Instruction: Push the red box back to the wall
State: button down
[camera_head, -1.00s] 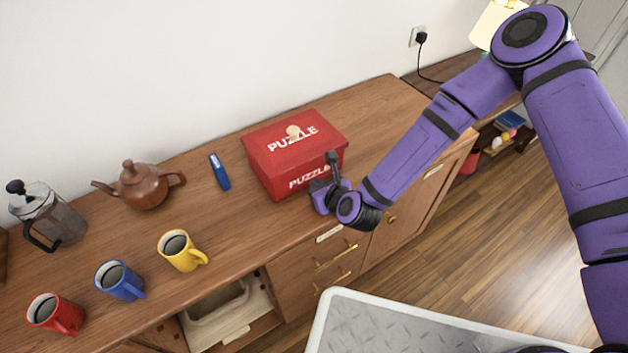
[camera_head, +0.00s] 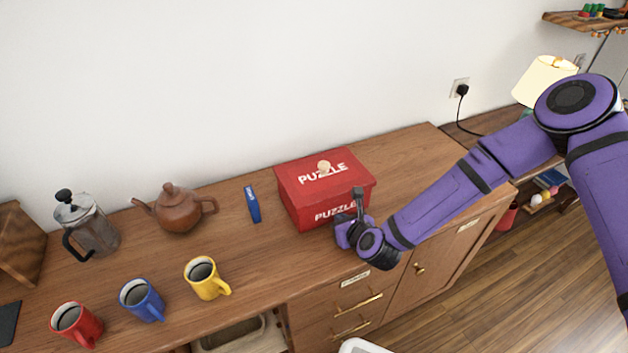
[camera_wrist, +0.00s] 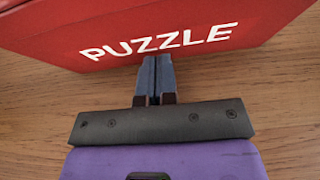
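The red box (camera_head: 313,204) with white "PUZZLE" lettering and a pale knob on its lid sits on the wooden cabinet top, near its right part. A strip of bare wood shows between its back and the white wall (camera_head: 220,80). My gripper (camera_head: 344,229) is low at the front right of the box. In the wrist view the box's front face (camera_wrist: 160,35) fills the top, and my gripper's fingers (camera_wrist: 158,62) are together, with nothing between them. Their tips are at the lower edge of the box face; I cannot tell if they touch.
A blue object (camera_head: 252,204) lies just left of the box, with a brown teapot (camera_head: 180,208) and a French press (camera_head: 88,228) further left. Red (camera_head: 76,324), blue (camera_head: 142,300) and yellow (camera_head: 205,278) mugs stand along the front. The top right of the box is clear.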

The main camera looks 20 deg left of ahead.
aim_at(334, 186)
jog(key=shift+w+a, duration=1.75)
jog(key=shift+a, duration=0.3)
jog(key=shift+w+a, duration=1.7)
jog(key=shift+a, duration=0.3)
jog(key=shift+s+d, duration=1.65)
jog(key=shift+d, duration=0.25)
jog(key=shift+r, duration=4)
jog(key=shift+r, duration=0.1)
